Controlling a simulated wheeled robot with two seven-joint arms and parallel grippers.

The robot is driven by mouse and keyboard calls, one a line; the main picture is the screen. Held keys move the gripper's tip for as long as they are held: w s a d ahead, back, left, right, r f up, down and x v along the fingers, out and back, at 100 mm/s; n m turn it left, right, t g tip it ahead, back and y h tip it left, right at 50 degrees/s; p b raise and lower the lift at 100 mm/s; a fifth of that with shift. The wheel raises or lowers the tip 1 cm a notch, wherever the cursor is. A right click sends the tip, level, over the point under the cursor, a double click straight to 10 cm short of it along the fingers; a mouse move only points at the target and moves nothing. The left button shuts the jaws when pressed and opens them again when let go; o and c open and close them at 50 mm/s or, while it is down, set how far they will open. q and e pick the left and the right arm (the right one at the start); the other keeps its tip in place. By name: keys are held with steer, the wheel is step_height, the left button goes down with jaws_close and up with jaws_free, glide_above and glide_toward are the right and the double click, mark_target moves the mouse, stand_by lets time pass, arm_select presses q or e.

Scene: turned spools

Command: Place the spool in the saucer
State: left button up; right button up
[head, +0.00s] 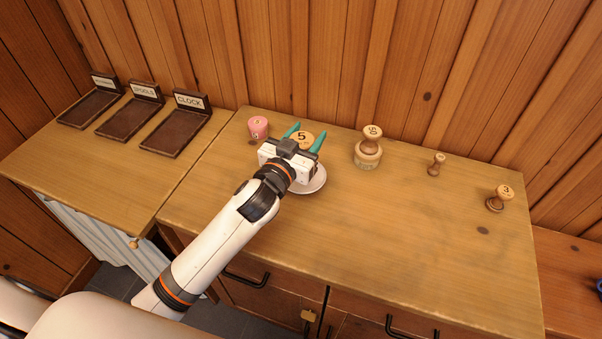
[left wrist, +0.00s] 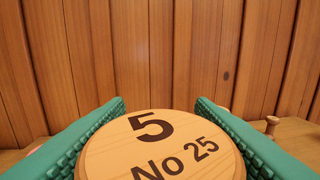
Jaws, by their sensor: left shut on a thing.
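A wooden spool (head: 301,139) with a round top marked 5 is between the green fingers of my left gripper (head: 305,135), which is shut on it. In the left wrist view the spool's top (left wrist: 160,150) reads "5 No 25" and fills the space between the fingers. I cannot tell whether the spool's foot touches the saucer. My right gripper is not in view.
A pink spool (head: 258,127) stands just left of the gripper. A spool (head: 371,141) on a round wooden piece (head: 367,157), a small spool (head: 436,164) and one marked 3 (head: 498,199) stand to the right. Labelled dark trays (head: 174,137) lie left. The table's front is clear.

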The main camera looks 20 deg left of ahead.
mark_target(307, 140)
arm_select(q)
steer(key=shift+w+a+f+b, duration=0.1)
steer(key=shift+w+f+b, duration=0.3)
steer(key=shift+f, duration=1.05)
steer(key=shift+w+a+f+b, duration=0.15)
steer(key=shift+w+f, duration=0.45)
steer(key=shift+f, duration=0.8)
steer(key=shift+w+a+f+b, duration=0.15)
steer(key=shift+w+f, duration=0.35)
steer(key=shift+f, duration=0.95)
steer(key=shift+f, duration=0.15)
steer(key=o, duration=1)
steer(key=shift+c, duration=0.2)
